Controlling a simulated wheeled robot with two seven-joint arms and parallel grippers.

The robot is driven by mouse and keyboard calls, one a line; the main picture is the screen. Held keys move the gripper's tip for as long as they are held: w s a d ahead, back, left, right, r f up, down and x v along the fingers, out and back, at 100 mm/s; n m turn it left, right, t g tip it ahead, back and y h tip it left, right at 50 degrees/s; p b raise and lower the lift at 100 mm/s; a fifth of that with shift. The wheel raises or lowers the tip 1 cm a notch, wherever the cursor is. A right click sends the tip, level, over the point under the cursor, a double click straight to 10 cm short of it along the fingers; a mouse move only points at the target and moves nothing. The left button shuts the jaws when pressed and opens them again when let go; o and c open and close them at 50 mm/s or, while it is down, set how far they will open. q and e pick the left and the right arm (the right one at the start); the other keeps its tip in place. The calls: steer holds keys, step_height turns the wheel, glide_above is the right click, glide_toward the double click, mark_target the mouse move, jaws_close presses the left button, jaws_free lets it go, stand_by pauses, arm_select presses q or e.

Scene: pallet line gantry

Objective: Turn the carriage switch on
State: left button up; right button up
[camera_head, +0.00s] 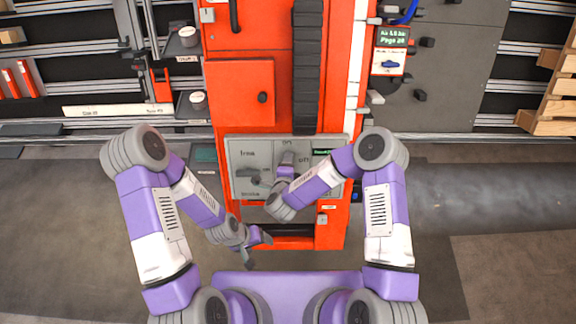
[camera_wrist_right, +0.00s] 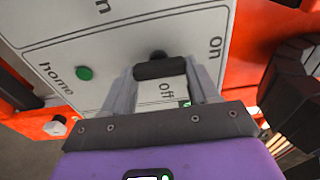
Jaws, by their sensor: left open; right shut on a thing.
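The carriage switch (camera_wrist_right: 160,69) is a dark handle on the pale control panel (camera_head: 236,145), with the words "on" and "off" beside it. In the right wrist view it lies across between my right fingertips, with "off" showing between the fingers and "on" further right. My right gripper (camera_head: 287,160) is shut on this handle at the panel. In the head view the gripper and forearm largely hide the switch, and I cannot tell its exact setting. My left gripper (camera_head: 257,248) is open and empty, low in front of the orange cabinet, apart from the panel.
A second dark lever (camera_head: 254,179) sits on the panel's left part, and a green button (camera_wrist_right: 84,73) shows near "home". The orange cabinet (camera_head: 240,88) rises behind, with a black cable chain (camera_head: 306,70). Wooden pallets (camera_head: 556,108) stand far right.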

stand_by(0.4)
steer(key=o, duration=1.1)
steer(key=shift+c, duration=0.2)
steer(key=p+v, duration=0.1)
steer(key=v, duration=0.6)
steer(key=shift+s+p, duration=0.25)
steer(key=shift+p, duration=0.05)
